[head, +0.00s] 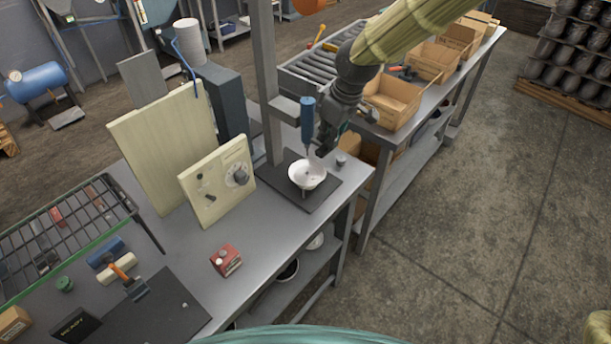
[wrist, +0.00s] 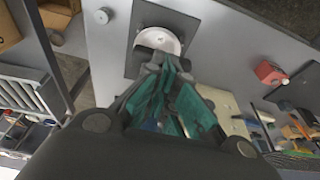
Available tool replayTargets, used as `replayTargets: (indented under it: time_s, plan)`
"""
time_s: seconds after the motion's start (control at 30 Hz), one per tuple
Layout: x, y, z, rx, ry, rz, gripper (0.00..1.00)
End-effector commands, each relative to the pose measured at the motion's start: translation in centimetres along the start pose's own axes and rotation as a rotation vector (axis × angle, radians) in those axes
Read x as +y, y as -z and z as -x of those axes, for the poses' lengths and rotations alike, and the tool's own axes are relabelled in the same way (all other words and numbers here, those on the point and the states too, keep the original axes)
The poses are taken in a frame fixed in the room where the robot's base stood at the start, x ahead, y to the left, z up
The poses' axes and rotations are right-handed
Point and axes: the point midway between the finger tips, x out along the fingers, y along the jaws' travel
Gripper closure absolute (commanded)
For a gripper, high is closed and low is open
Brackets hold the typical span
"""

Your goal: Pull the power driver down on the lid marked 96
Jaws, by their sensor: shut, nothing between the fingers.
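The blue power driver (head: 308,115) hangs upright beside a grey post. Its thin bit points down at a round white lid or dish (head: 307,181); I cannot tell if it touches. No number is readable on it. The white piece lies on a dark square mat (head: 312,201) and also shows in the wrist view (wrist: 160,38), partly hidden by my fingers. My gripper (head: 325,150) is beside the driver's lower part, just right of it and above the white piece. Its teal-padded fingers (wrist: 158,64) are shut and empty; the driver is not clear in the wrist view.
The grey post (head: 267,90) stands behind the mat. A cream dial panel (head: 220,183) stands to its left. A small grey knob (head: 341,161) sits near the mat's right corner. A red box (head: 226,260) lies at the front; bare tabletop separates it from the mat.

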Motion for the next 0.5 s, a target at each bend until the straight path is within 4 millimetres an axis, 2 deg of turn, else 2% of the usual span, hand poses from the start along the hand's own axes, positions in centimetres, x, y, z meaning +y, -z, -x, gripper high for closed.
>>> replayTargets:
  time_s: [0.5]
  plan:
    - [-0.1, -0.6, -2.2, -0.003, 0.001, 0.000, 1.00]
